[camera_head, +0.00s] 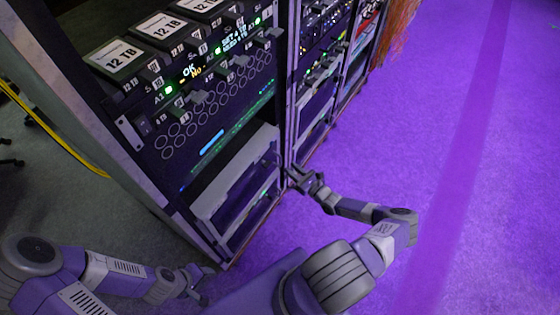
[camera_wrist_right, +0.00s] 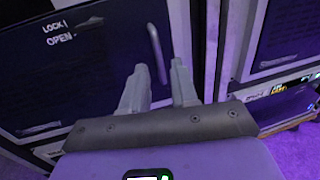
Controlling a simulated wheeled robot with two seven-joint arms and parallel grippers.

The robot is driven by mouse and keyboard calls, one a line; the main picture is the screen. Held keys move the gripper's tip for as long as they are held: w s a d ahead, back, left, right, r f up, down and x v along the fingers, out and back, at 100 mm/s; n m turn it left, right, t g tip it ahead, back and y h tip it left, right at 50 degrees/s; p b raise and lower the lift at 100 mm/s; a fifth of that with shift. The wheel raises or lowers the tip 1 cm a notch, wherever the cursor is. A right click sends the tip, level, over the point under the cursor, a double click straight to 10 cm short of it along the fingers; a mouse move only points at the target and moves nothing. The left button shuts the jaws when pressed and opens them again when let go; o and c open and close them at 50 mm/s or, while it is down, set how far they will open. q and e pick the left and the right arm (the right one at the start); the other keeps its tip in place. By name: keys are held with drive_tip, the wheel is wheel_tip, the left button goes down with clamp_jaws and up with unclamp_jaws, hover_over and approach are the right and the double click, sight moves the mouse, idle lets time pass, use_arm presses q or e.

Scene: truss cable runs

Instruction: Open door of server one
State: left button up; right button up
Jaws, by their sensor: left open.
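A dark panel (camera_wrist_right: 100,75) with the words LOCK and OPEN fills the left of the right wrist view, with a light bar handle (camera_wrist_right: 157,50) at its right edge. My right gripper (camera_wrist_right: 160,82) is open. The handle shows just beyond and between its two fingertips; I cannot tell whether they touch. In the head view my right gripper (camera_head: 305,180) is low at the front, by the post between two racks. The near server rack (camera_head: 215,95) stands in the left half. My left gripper (camera_head: 195,283) is open and empty, low near its foot. No number marks server one.
More racks (camera_head: 325,55) continue in a row to the back right, with orange cables (camera_head: 397,30) hanging at the far end. The purple floor (camera_head: 450,150) on the right is clear. A yellow cable (camera_head: 45,125) runs at the left.

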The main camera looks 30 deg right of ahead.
sight(280, 160)
drive_tip(key=w, duration=0.2)
drive_tip(key=w+a+b, duration=0.1)
drive_tip(key=w, duration=0.4)
drive_tip(key=shift+a+b, duration=0.3)
clamp_jaws()
